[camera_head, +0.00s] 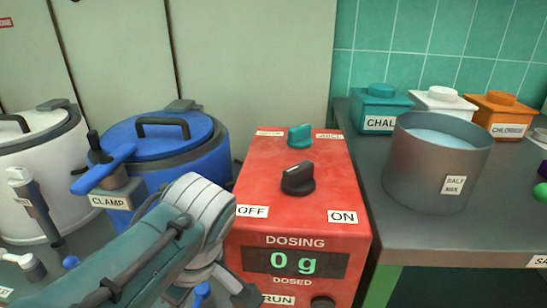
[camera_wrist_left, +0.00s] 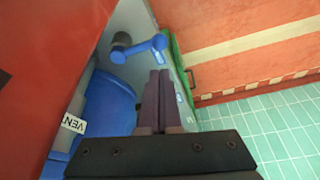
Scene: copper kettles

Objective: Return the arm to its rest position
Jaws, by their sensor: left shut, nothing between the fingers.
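My left arm (camera_head: 150,250) comes in from the lower left of the head view and bends in front of the red dosing box (camera_head: 310,190). Its gripper is not visible in the head view. In the left wrist view my left gripper (camera_wrist_left: 159,76) has its two dark fingers together with nothing between them. The fingers point towards a blue valve-like handle (camera_wrist_left: 145,48), apart from it as far as I can tell. My right gripper is in neither view.
The dosing box reads 0 g. A blue lidded vessel (camera_head: 165,140) and a clamp handle (camera_head: 105,175) stand close to my left arm. At right, a grey bench (camera_head: 450,232) carries a metal pot (camera_head: 420,180) and several labelled jars. A VENT label (camera_wrist_left: 73,123) shows in the wrist view.

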